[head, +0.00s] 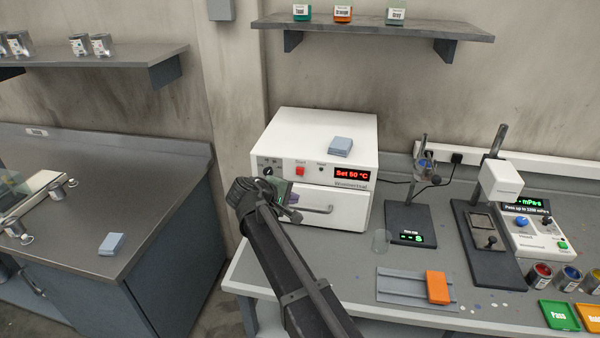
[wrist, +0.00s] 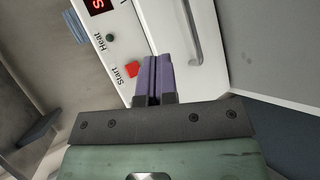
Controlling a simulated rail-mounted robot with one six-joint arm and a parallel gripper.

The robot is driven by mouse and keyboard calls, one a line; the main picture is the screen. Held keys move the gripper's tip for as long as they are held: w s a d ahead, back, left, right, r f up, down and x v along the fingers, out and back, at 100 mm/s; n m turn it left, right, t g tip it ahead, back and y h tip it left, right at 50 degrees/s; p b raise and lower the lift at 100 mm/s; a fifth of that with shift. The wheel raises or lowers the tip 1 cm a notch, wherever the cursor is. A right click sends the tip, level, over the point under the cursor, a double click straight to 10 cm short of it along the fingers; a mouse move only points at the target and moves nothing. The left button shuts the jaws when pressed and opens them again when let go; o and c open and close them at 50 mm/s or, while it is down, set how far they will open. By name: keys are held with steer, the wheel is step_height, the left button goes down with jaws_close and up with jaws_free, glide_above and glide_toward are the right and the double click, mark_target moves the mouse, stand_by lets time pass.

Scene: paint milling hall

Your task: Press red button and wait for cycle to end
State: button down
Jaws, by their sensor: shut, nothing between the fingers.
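The red button (head: 300,171) labelled Start is on the front panel of a white oven-like box (head: 280,128). The box's red display reads "Set 50 °C". In the wrist view the red button (wrist: 132,70) is just left of my fingertips, and a small dark green lamp labelled Heat (wrist: 110,37) lies beyond it. My gripper (wrist: 151,60) has its purple fingers shut together with nothing between them. In the head view my gripper (head: 294,198) is in front of the box, below the button, near the drawer handle (head: 318,210). I cannot tell whether the fingers touch the panel.
A blue-grey block (head: 340,146) lies on top of the box. A clear glass (head: 381,241), a stand with a green display (head: 410,225) and an orange block (head: 437,287) are to the right on the bench. A dark side bench (head: 75,165) stands at left.

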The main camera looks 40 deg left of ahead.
glide_toward(298, 179)
steer(key=shift+w+d+f, duration=0.2)
steer(key=shift+w+d, duration=0.45)
steer(key=shift+d, duration=0.1)
steer(key=shift+w+d+f, duration=0.2)
steer(key=shift+w+d, duration=0.45)
steer(key=shift+d, duration=0.15)
steer(key=shift+w+d+f, duration=0.15)
steer(key=shift+w+d, duration=0.5)
steer(key=shift+d, duration=0.1)
steer(key=shift+w+a, duration=0.2)
steer(key=shift+w, duration=0.15)
steer(key=shift+w+a, duration=0.2)
steer(key=shift+w, duration=0.2)
stand_by(0.7)
steer(key=shift+s, duration=0.1)
steer(key=shift+s+d, duration=0.4)
steer(key=shift+s, duration=0.3)
